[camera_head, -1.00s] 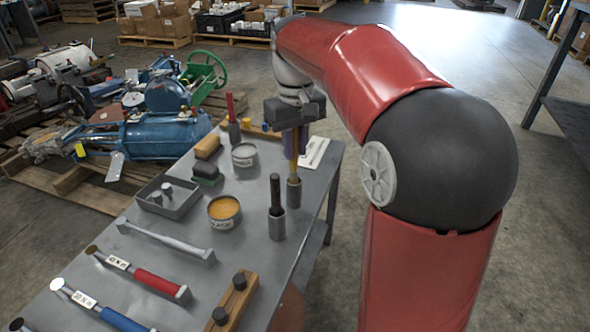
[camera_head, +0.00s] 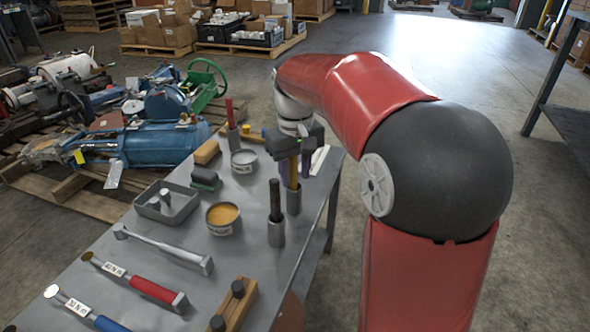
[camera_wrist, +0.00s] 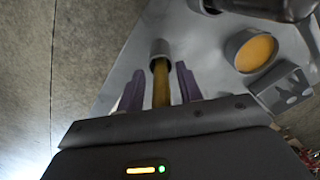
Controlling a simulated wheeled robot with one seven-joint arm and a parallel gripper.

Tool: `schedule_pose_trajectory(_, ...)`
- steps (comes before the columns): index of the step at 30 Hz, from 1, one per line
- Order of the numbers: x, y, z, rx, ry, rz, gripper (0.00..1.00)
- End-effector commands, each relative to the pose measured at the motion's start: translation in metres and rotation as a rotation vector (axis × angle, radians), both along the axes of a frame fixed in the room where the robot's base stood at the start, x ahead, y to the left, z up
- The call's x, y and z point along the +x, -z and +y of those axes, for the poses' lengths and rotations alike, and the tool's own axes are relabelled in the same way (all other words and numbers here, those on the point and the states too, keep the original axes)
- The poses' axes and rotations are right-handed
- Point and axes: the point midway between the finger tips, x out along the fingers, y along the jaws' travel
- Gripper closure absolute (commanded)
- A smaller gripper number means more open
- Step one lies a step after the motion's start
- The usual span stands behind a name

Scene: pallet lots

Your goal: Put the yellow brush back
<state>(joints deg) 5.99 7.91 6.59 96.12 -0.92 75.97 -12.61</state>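The yellow brush (camera_head: 293,174) stands upright with its lower end in a grey cup (camera_head: 293,201) at the right edge of the table. In the wrist view its yellow handle (camera_wrist: 161,88) runs into the cup (camera_wrist: 161,50). My gripper (camera_head: 298,172) is above the cup, around the handle. Its two purple fingers (camera_wrist: 160,84) are spread, with a visible gap on each side of the handle. The brush's top end is hidden behind the gripper body.
A black-handled tool (camera_head: 275,205) stands in a nearby cup, and a red-handled one (camera_head: 230,114) stands farther back. An orange-filled tin (camera_head: 223,217), a white-labelled tin (camera_head: 244,161), a grey tray (camera_head: 167,207) and torque wrenches (camera_head: 140,282) cover the table (camera_head: 190,231).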

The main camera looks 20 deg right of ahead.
Motion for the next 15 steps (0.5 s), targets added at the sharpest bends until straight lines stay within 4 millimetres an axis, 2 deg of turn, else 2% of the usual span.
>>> schedule_pose_trajectory(10,0.000,-0.003,0.000,0.000,0.000,-0.001,0.60)
schedule_pose_trajectory(15,0.001,-0.026,0.000,0.000,0.000,-0.003,0.60)
